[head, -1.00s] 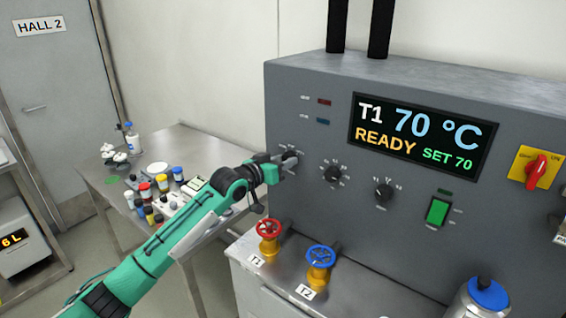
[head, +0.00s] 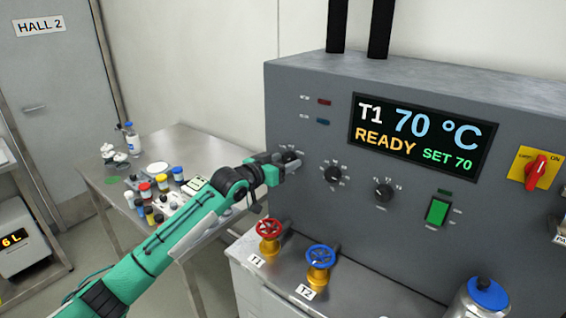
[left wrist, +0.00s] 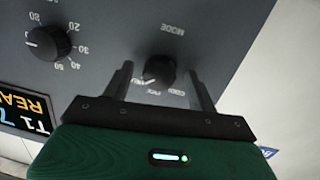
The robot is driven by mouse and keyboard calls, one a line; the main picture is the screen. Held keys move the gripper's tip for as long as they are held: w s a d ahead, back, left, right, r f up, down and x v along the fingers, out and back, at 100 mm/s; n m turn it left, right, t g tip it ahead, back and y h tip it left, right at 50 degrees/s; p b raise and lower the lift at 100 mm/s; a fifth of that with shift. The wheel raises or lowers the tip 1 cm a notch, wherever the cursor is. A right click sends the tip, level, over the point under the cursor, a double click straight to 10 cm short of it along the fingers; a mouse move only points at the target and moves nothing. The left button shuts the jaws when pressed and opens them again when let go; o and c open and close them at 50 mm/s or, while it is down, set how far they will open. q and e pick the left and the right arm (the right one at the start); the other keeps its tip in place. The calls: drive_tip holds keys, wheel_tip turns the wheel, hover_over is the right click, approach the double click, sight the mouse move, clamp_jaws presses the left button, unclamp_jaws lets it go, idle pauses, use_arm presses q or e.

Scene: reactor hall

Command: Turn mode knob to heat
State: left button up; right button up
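The mode knob (head: 291,157) is the black knob at the left end of the panel. In the left wrist view the knob (left wrist: 160,70) appears upside down, below its MODE label, with a pale pointer mark at its lower left. Small position labels sit around it; part of the ring is hidden by my gripper. My left gripper (head: 284,166) is at the knob. In the left wrist view its two fingers (left wrist: 159,72) stand apart on either side of the knob, with gaps to it. My right gripper is not in view.
Two more black knobs (head: 333,174) sit to the right on the panel, below the display (head: 422,137) reading READY. Red (head: 269,229) and blue (head: 320,258) valve wheels stand below. A side table (head: 110,185) with bottles is at the left.

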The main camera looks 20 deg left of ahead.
use_arm(q)
drive_tip(key=shift+s+a, duration=0.25)
drive_tip(key=shift+s, duration=0.15)
drive_tip(key=b+v, duration=0.4)
drive_tip(key=v, duration=0.9)
drive_tip(key=shift+d, duration=0.1)
